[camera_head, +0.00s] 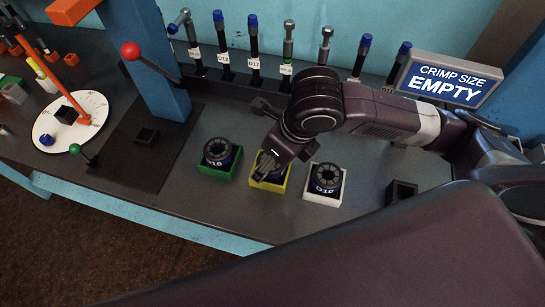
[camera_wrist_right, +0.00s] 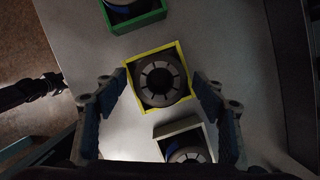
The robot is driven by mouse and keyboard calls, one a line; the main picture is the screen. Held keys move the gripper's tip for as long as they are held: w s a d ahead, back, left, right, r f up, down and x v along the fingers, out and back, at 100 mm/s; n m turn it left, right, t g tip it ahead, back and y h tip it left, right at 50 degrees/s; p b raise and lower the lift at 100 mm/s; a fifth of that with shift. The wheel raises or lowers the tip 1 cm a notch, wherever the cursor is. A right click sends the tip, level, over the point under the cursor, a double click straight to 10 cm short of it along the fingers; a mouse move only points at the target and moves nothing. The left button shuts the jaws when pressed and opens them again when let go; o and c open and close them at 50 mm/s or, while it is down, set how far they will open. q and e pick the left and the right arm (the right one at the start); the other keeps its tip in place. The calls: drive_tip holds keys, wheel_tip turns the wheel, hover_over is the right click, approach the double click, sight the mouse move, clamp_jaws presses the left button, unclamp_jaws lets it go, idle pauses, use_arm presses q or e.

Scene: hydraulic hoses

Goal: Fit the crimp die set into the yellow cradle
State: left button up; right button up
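The yellow cradle (camera_head: 287,184) is an open square box on the bench, between a green and a white one. In the right wrist view the yellow cradle (camera_wrist_right: 184,58) holds a round grey segmented crimp die set (camera_wrist_right: 150,96) inside its walls. I cannot tell whether the die set sits fully down. My right gripper (camera_head: 262,174) is over the yellow cradle and partly hides the die set. In the right wrist view the right gripper (camera_wrist_right: 158,82) is open, its fingers apart on either side of the cradle. I cannot identify my left gripper in either view.
The green cradle (camera_head: 221,173) and white cradle (camera_head: 324,198) each hold a similar die set, close beside the yellow one. A crimp size display (camera_head: 450,84) reads "EMPTY". A blue post (camera_head: 150,60) and hose fittings stand behind. The bench's front edge is near.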

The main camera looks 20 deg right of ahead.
drive_tip(key=shift+r, duration=0.1)
drive_tip(key=shift+r, duration=0.3)
drive_tip(key=v, duration=1.1)
drive_tip(key=shift+r, duration=0.2)
drive_tip(key=shift+s, duration=0.15)
